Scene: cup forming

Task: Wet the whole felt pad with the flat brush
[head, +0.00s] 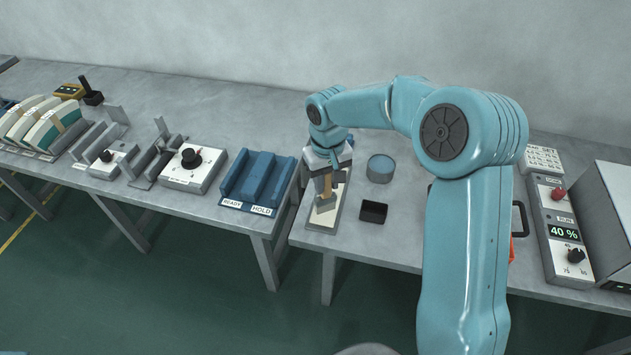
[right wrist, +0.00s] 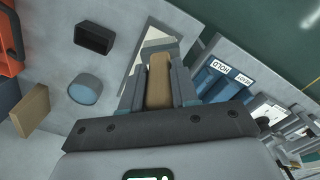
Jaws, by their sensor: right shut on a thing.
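My right gripper (head: 326,172) is shut on the flat brush (head: 326,188), which has a tan wooden handle. In the right wrist view the fingers (right wrist: 158,88) clasp the brush handle (right wrist: 158,75) from both sides. The brush points down over the long, pale felt pad (head: 340,193), towards its near end. The pad also shows beyond the fingers in the right wrist view (right wrist: 141,55). I cannot tell whether the bristles touch it, or which parts are wet. A round blue-grey pot (head: 380,168) stands right of the pad. My left gripper is not in view.
A small black open box (head: 373,212) sits right of the pad near the table's front edge. A blue two-slot rack (head: 258,180) marked READY and HOLD is on the left table, across a narrow gap. A control panel (head: 560,230) reading 40 % stands far right.

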